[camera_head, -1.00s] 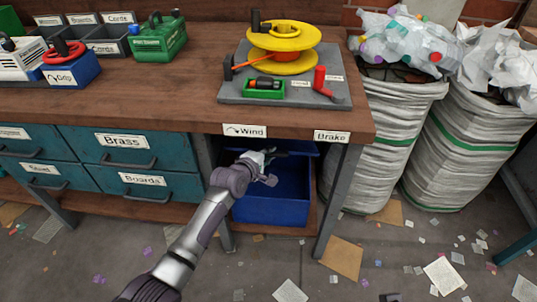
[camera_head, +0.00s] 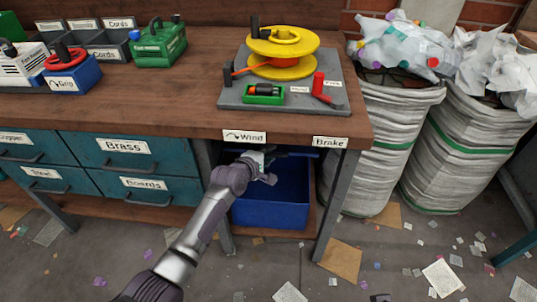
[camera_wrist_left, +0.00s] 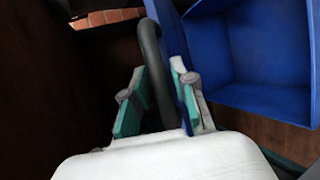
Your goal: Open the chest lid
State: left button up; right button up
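The blue chest (camera_head: 270,207) stands on the shelf under the workbench. Its inside (camera_wrist_left: 258,50) shows at the upper right of the left wrist view, so the lid (camera_wrist_left: 172,32) is raised off it. The lid appears there as a tilted blue panel with a dark curved handle (camera_wrist_left: 150,55) beside it. My left gripper (camera_head: 266,163) is at the chest's top rear in the head view. In the wrist view its teal-padded fingers (camera_wrist_left: 160,98) lie on both sides of the handle and seem closed on it. My right gripper does not show clearly.
The bench top (camera_head: 150,105) overhangs the chest, and a metal leg (camera_head: 336,200) stands at its right. Teal drawers (camera_head: 125,160) are to the left. White waste sacks (camera_head: 385,140) stand right of the bench. Paper scraps litter the floor.

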pick_arm(q)
jog(key=shift+o, duration=0.5)
jog(key=shift+s, duration=0.15)
jog(key=v, duration=1.1)
jog(key=shift+s+a+r, duration=0.2)
jog(key=shift+s+a, duration=0.05)
jog(key=shift+s, duration=0.05)
